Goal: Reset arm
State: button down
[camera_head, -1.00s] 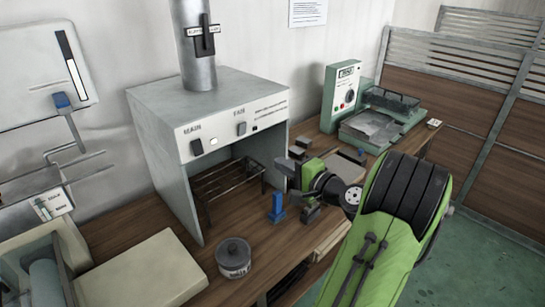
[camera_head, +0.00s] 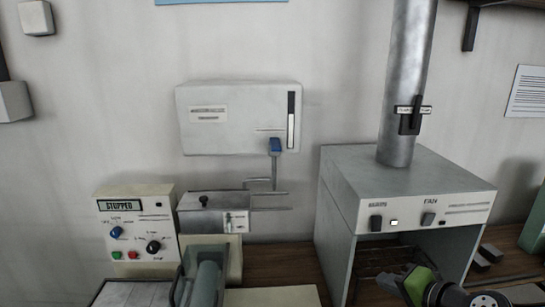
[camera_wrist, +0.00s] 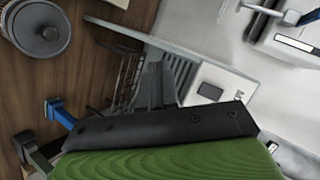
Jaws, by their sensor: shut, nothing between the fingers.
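My gripper (camera_head: 410,284) shows at the bottom right of the head view, in front of the grey hood's opening. Its green and black body is partly cut off by the lower edge, and its fingers are hard to make out. It is shut with nothing held. In the wrist view, a green body with a dark plate (camera_wrist: 165,127) fills the lower middle; this looks like my own gripper housing. A blue piece (camera_wrist: 62,113) shows at its left; I cannot tell what it belongs to.
The grey hood (camera_head: 345,195) with its metal pipe (camera_head: 405,90) stands close behind my gripper. A lidded grey pot (camera_wrist: 42,28) sits on the wooden bench. A control box reading STOPPED (camera_head: 135,225) stands left, below a white wall box (camera_head: 235,135).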

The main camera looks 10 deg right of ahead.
jog(key=s+a+r+n+g+h+p, duration=0.1)
jog(key=s+a+n+g, duration=0.25)
jog(key=a, duration=0.45)
jog(key=s+a+n+g, duration=0.2)
jog(key=s+a+n, duration=0.25)
jog(key=a, duration=0.35)
jog(key=s+r+n+h+p, duration=0.1)
jog(key=s+n, duration=0.2)
jog(key=s, duration=0.7)
jog(key=shift+s+a+r+g+h, duration=0.2)
jog(key=shift+a+r+g+h, duration=0.15)
jog(key=shift+r+h, duration=0.05)
jog(key=c, duration=1.8)
grip_release()
